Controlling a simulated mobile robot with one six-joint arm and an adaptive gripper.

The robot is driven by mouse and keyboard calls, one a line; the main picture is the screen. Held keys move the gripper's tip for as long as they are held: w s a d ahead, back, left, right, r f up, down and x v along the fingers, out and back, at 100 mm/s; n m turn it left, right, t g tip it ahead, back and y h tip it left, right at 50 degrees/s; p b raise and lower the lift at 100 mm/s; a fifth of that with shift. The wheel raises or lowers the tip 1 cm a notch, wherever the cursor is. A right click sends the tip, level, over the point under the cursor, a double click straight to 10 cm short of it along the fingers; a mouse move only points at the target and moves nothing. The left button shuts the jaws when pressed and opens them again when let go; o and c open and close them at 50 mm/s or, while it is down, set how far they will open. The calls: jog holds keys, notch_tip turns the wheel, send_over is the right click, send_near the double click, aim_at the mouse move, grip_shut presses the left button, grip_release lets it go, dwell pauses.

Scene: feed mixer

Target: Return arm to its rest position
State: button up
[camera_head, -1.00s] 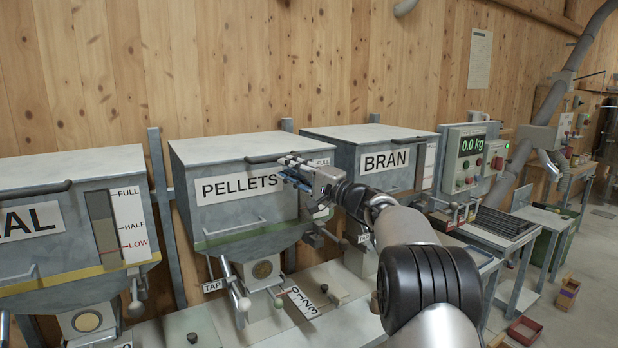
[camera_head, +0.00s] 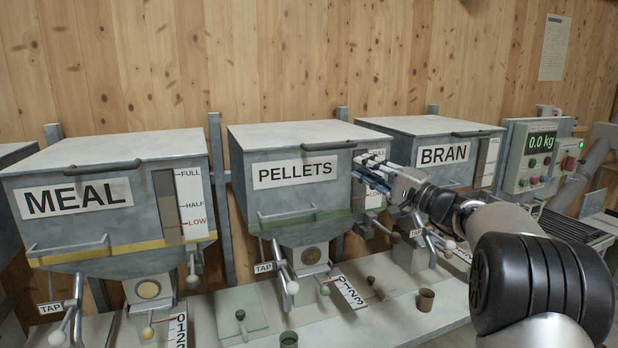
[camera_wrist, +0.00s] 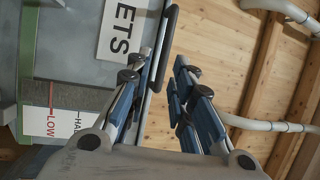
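My arm reaches in from the lower right in the head view, raised and bent. My gripper (camera_head: 366,170) is in the air in front of the right side of the PELLETS bin (camera_head: 290,207) and hides part of its level scale. In the wrist view my gripper (camera_wrist: 160,92) shows two blue-padded fingers apart, with nothing between them. Part of the PELLETS label (camera_wrist: 122,28) and the level scale (camera_wrist: 55,122) show beside the fingers, on the left. I cannot tell the exact gap between the fingers and the bin.
The MEAL bin (camera_head: 110,198) stands on the left and the BRAN bin (camera_head: 430,135) behind my arm. A scale box (camera_head: 535,160) reads 0.0 kg. Taps and levers stick out below the bins.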

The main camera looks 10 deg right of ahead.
jog(key=s+a+f+n+g, duration=0.1)
jog(key=s+a+n+g, duration=0.35)
jog(key=a, duration=0.75)
jog(key=s+a+f+n+g+h, duration=0.1)
jog(key=s+a+f+g, duration=0.25)
jog(key=s, duration=0.55)
jog(key=s+a+f+g+h, duration=0.1)
jog(key=s+a+f+g, duration=0.15)
jog(key=s+a, duration=0.45)
jog(key=s+d+f+n+h, duration=0.1)
jog(key=s+d+f+h, duration=0.2)
jog(key=s, duration=0.6)
jog(key=s+d+f+n+g+h, duration=0.1)
jog(key=s+d+f+n+h, duration=0.1)
jog(key=s+f, duration=0.4)
jog(key=s+d+f+n+h, duration=0.2)
jog(key=s+d+f+h, duration=0.2)
jog(key=s, duration=0.8)
jog(key=shift+s+d+f+g, duration=0.15)
jog(key=shift+s+f+g, duration=0.2)
jog(key=shift+f, duration=0.2)
